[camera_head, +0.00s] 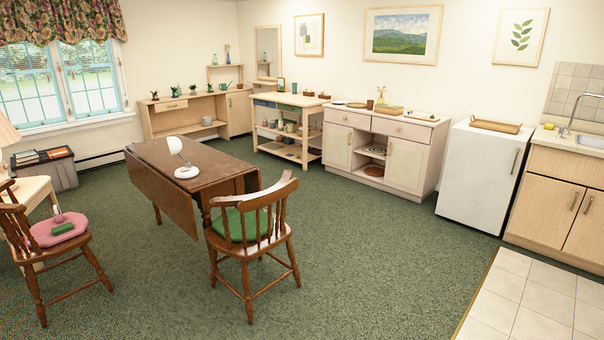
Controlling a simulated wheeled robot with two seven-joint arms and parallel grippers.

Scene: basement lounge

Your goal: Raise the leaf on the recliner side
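A dark brown drop-leaf table (205,157) stands left of centre on the green carpet. Its near-left leaf (160,192) hangs straight down. A white desk lamp (186,172) stands on the tabletop. No recliner shows in this view, so I cannot tell which side of the table faces one. Neither of my grippers is in view.
A wooden chair (252,226) with a green cushion stands at the table's near end. Another chair (58,235) with a pink cushion is at the left, beside a small table (30,190). Cabinets and a white fridge (483,178) line the back. Carpet right of the table is clear.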

